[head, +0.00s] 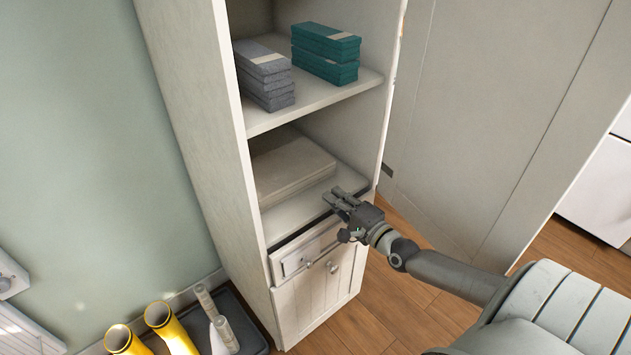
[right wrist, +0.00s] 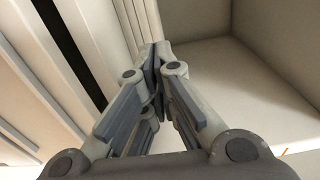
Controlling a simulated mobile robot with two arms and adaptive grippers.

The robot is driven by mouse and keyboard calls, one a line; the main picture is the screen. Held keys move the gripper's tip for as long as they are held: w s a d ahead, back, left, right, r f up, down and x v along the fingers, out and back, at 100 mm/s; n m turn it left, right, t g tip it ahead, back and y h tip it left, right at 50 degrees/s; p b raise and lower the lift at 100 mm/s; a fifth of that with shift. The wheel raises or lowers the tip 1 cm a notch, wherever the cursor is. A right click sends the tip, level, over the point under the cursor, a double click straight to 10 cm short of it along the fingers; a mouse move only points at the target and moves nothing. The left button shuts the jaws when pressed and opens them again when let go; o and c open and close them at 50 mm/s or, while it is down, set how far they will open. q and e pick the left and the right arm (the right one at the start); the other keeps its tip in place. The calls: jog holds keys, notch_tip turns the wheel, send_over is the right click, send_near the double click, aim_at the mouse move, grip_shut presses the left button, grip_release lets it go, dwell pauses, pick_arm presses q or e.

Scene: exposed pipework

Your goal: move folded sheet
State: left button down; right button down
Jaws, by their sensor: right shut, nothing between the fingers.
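A folded beige sheet (head: 290,170) lies flat on the lower open shelf (head: 303,210) of a tall white cabinet. My right gripper (head: 338,198) is at the front right of that shelf, to the right of the sheet and apart from it. Its fingers are shut with nothing between them, and the closed fingertips show in the right wrist view (right wrist: 159,52). My left gripper is not in view.
The upper shelf (head: 313,96) holds grey folded cloths (head: 264,75) and teal folded cloths (head: 326,52). Below the lower shelf are a drawer (head: 300,258) and cupboard doors (head: 318,295).

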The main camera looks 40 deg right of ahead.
aim_at(309, 175)
jog(key=w, duration=0.8)
jog(key=shift+w+a, duration=0.1)
jog(key=shift+a, duration=0.2)
